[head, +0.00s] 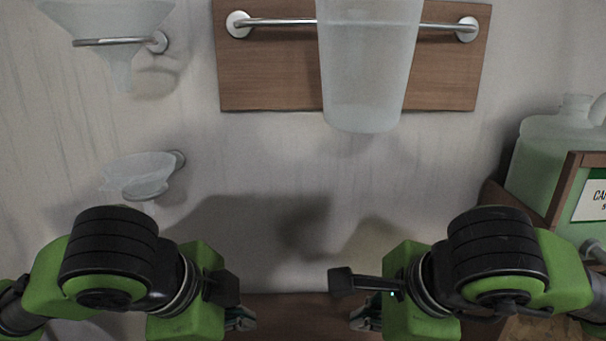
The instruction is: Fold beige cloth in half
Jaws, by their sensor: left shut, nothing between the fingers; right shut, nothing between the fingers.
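I see no beige cloth in the head view. My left gripper (240,318) is at the bottom, left of centre, pointing down with its fingers shut and empty. My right gripper (365,315) is at the bottom, right of centre, also shut and empty. The two grippers are apart, in front of a brown wooden surface (300,308). My arms hide parts of that surface, and its front part is out of view.
A translucent container (370,80) hangs at a metal rail (275,22) on a wooden wall board (265,75). A greenish jug (545,145) stands at right beside a wooden-framed sign (592,200).

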